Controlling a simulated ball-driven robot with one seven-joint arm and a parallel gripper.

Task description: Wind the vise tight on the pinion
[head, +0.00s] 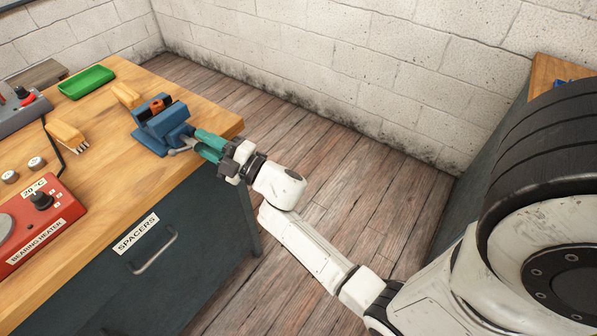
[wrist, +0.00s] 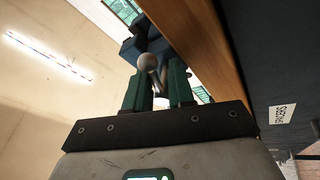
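The blue vise (head: 163,130) stands on the wooden bench near its right edge. A small orange-brown and dark piece (head: 157,106), which looks like the pinion, sits between its jaws. The grey vise handle (head: 180,150) sticks out of the vise's near side. Its round ball end shows in the wrist view (wrist: 148,62). My gripper (head: 203,145) reaches the vise from the right, at the bench edge. Its two teal fingers are apart, with the handle (wrist: 158,82) in the gap between them. I cannot see clear contact on either finger.
A wooden-handled brush (head: 65,133), a green tray (head: 86,82) and a red bearing heater (head: 35,225) stand on the bench left of the vise. A drawer labelled SPACERS (head: 137,234) is below. Open floor (head: 340,175) lies to the right, up to the block wall.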

